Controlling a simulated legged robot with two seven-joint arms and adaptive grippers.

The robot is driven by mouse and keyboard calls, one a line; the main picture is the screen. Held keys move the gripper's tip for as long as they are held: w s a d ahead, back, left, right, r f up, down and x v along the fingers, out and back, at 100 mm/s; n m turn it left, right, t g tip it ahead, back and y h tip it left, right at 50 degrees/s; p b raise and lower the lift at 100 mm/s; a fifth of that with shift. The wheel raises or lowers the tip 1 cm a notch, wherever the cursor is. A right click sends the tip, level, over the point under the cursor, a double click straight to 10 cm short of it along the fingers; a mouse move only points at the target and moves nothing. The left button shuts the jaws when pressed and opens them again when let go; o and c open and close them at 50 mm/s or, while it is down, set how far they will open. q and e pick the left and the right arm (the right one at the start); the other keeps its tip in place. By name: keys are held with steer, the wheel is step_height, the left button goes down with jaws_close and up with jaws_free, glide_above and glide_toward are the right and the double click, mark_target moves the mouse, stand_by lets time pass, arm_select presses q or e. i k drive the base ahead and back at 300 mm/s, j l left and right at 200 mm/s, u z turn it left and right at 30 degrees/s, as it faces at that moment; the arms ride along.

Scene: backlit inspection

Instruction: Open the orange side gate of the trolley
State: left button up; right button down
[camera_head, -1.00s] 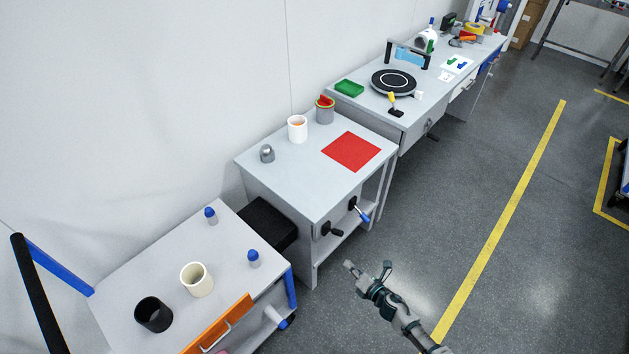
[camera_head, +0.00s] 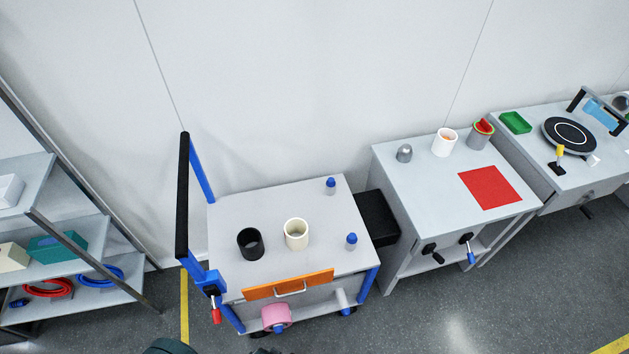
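The trolley (camera_head: 270,213) stands against the wall in the middle of the head view, with a grey top and blue posts. Its orange side gate (camera_head: 312,281) is an upright panel along the front edge of the top, with a pale handle (camera_head: 290,289) on its face. A latch-like blue part with a red-tipped lever (camera_head: 216,314) sits at the trolley's front left corner. A dark rounded piece, seemingly part of me, shows at the bottom edge. Neither gripper's fingers are in view.
On the trolley top stand a black cup (camera_head: 250,243), a cream cup (camera_head: 297,235) and two blue-capped bottles (camera_head: 330,186). A pink roll (camera_head: 276,316) is on the lower shelf. A shelf rack (camera_head: 60,215) stands left; a bench with a red mat (camera_head: 490,187) stands right.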

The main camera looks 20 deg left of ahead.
mark_target(280, 289)
steer(key=l+u, duration=0.1)
steer(key=u, duration=0.7)
steer(key=k+l+u, duration=0.1)
steer(key=u, duration=0.3)
steer(key=k+l, duration=0.1)
steer(key=l, duration=0.15)
